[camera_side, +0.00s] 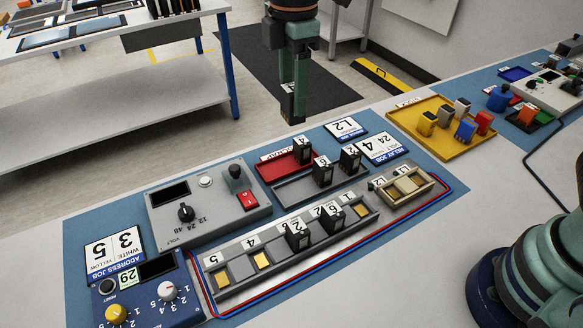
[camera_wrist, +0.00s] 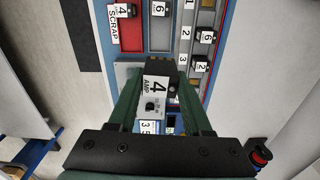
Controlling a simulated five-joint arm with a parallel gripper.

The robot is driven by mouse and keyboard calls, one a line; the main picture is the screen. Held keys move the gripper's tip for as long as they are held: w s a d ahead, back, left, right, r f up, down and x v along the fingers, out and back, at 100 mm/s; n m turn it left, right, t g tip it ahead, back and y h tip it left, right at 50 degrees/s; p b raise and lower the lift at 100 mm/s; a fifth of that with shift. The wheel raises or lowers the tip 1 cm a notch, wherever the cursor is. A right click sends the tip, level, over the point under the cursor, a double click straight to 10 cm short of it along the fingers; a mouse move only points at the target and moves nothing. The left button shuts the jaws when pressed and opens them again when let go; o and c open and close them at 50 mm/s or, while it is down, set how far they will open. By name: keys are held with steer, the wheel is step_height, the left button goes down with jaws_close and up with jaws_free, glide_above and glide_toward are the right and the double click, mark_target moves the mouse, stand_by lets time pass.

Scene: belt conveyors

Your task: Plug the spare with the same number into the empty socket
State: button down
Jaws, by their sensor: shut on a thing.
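My gripper (camera_side: 293,112) is shut on a dark spare (camera_wrist: 157,85) and holds it in the air above the back edge of the bench. The spare's white label reads 4 AMP in the wrist view. The socket rail (camera_side: 235,291) runs along the bench front, with black plugged blocks (camera_side: 298,240) in its middle and gold empty places (camera_side: 261,259) towards both ends. In the wrist view two plugged blocks (camera_wrist: 204,37) read 6 and 2.
A red scrap tray (camera_side: 275,172) holds another black block. A grey volt panel (camera_side: 165,225), a blue dial box (camera_side: 150,298) and a small tan block holder (camera_side: 420,195) stand nearby. A yellow tray (camera_side: 408,118) holds coloured parts. Red and blue wires skirt the rail.

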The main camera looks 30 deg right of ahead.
steer(key=s+a+f, duration=1.1)
steer(key=s+a, duration=0.1)
steer(key=a, duration=0.1)
steer(key=shift+n, duration=0.4)
steer(key=shift+w+f, duration=0.15)
steer(key=shift+f, duration=1.55)
steer(key=shift+w+f, duration=0.1)
steer(key=shift+f, duration=1.55)
steer(key=shift+f, duration=0.85)
jaws_free()
step_height(320, 180, up, 8)
steer(key=shift+f, duration=0.2)
